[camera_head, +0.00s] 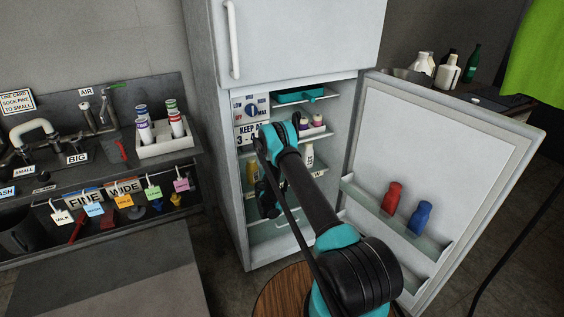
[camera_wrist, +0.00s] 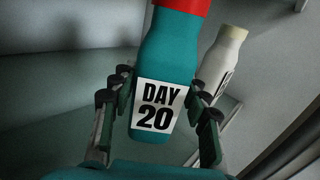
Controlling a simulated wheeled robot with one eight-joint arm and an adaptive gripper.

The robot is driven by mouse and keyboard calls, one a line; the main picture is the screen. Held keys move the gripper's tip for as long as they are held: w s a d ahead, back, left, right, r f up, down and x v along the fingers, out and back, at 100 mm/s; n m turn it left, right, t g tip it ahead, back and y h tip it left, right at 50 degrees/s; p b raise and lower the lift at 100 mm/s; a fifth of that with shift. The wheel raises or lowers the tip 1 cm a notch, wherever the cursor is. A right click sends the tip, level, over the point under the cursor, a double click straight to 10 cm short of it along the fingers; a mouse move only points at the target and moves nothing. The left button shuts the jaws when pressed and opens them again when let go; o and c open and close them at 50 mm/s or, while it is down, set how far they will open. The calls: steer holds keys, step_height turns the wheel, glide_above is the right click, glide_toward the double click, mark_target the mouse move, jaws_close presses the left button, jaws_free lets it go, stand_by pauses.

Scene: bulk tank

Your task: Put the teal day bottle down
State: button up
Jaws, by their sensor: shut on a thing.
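The teal day bottle (camera_wrist: 172,58) has a red cap and a white label reading DAY 20. In the wrist view it stands nearly upright between the fingers of my gripper (camera_wrist: 163,92), which is shut on it. I cannot tell whether its base touches a shelf. In the head view my arm reaches into the open fridge (camera_head: 224,130), and my gripper (camera_head: 268,190) is mostly hidden behind it. The teal bottle cannot be made out there.
A white bottle (camera_wrist: 220,58) stands close behind the teal one, to its right. The open fridge door (camera_head: 440,150) holds a red bottle (camera_head: 392,195) and a blue bottle (camera_head: 420,217). A teal tray (camera_head: 300,95) lies on the top shelf. A round wooden top (camera_head: 275,295) stands in front.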

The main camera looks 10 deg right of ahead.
steer(key=shift+f, duration=0.65)
steer(key=o, duration=1.4)
steer(key=shift+s, duration=0.1)
